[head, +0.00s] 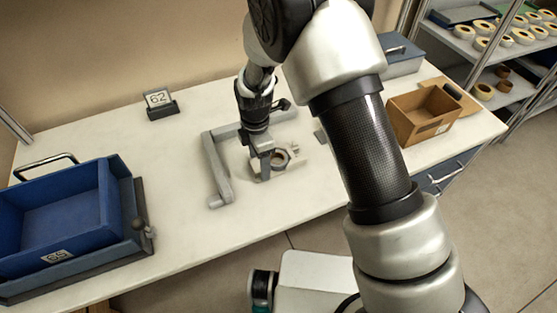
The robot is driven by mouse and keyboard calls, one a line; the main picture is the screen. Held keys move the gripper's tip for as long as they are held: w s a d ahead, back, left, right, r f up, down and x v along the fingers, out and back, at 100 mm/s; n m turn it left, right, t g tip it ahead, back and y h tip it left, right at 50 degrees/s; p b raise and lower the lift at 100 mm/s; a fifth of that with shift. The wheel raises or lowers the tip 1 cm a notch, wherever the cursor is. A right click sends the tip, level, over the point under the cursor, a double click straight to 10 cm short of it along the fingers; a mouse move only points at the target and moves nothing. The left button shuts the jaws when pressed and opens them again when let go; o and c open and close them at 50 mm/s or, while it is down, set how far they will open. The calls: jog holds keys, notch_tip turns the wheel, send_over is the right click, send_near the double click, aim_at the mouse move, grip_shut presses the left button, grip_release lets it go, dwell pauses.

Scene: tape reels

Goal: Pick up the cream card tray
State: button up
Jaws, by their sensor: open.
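A small cream tray-like piece (293,164) lies on the white table near its front middle, with a dark-rimmed ring or opening in it. I take it to be the cream card tray, but it is small and partly hidden by my gripper. My gripper (263,170) points down at its left side, and the jaws are open. I cannot tell whether the fingers touch it. My arm crosses the middle of the view and hides some of the table to the right.
A grey bracket-like frame (214,168) lies around the gripper's left and back. A blue bin (60,215) stands at left, a number sign (160,104) at the back. A brown box (424,115) and a grey case (402,60) stand at right. Shelves (470,47) hold tape reels.

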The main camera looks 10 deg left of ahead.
jog(key=c, duration=1.3)
jog(key=shift+r, duration=0.15)
